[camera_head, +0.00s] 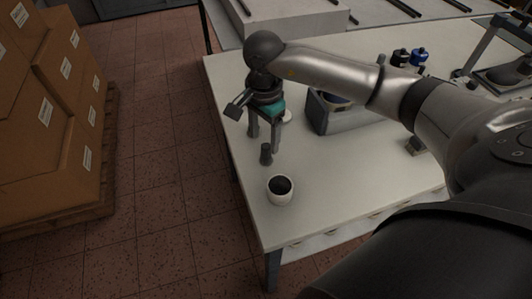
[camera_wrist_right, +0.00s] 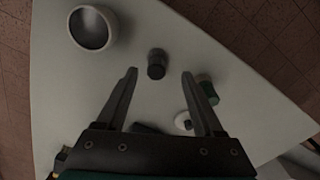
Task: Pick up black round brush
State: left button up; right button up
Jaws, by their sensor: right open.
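The black round brush (camera_head: 266,154) looks like a small dark upright cylinder on the white table. In the right wrist view the brush (camera_wrist_right: 156,64) shows just beyond the fingertips, roughly midway between them. My right gripper (camera_head: 264,142) points down over the table, close to the brush. Its two fingers (camera_wrist_right: 159,73) are spread apart with nothing held between them. I cannot tell the exact height of the fingertips above the table. My left gripper is not in view.
A white cup (camera_head: 280,191) with a dark inside stands near the brush, toward the table's front corner. A grey box (camera_head: 334,116) stands behind my right arm. A green-and-black item (camera_wrist_right: 208,90) and a white disc (camera_wrist_right: 182,121) lie by one finger. The table (camera_head: 335,190) is clear right of the cup.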

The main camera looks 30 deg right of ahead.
aim_at(266, 146)
jog(key=f, duration=0.5)
jog(key=shift+s, duration=0.25)
jog(key=shift+c, duration=0.2)
grip_shut()
